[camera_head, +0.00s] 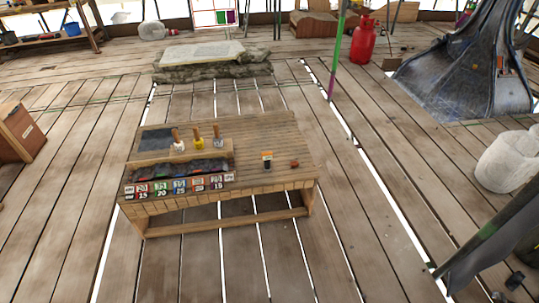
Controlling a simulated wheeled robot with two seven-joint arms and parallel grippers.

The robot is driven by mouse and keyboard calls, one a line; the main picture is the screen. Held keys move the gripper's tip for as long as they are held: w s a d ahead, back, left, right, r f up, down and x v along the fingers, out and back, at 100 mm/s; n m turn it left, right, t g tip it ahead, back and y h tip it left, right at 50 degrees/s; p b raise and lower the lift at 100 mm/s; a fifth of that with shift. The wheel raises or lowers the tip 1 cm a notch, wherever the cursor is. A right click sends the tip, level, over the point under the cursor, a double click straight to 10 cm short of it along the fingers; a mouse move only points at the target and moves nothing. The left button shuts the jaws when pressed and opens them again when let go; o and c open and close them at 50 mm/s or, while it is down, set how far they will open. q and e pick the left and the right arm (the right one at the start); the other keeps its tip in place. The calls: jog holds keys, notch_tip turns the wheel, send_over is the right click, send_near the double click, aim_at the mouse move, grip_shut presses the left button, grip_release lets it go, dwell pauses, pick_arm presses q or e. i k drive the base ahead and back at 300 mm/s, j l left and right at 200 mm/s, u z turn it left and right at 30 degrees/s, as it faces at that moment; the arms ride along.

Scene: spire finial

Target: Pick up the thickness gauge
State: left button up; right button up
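A low wooden workbench (255,133) stands in the middle of the camera_head view. A small dark upright item with an orange and white top (267,159) is on its right half. A small reddish-brown piece (294,163) lies to the right of that item. I cannot tell which object, if any, is the thickness gauge. Neither of my grippers is in view.
A long box with numbered, coloured labels (180,188) lines the front left. A red gas cylinder (364,40) stands far behind. Plank floor surrounds the bench, with gaps.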

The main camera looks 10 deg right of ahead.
aim_at(266, 157)
jog(key=i+j+z, duration=0.3)
jog(key=i+j, duration=0.25)
jog(key=i, duration=0.35)
jog(key=i+j+z, duration=0.25)
jog(key=i+j, duration=0.5)
jog(key=i, duration=0.1)
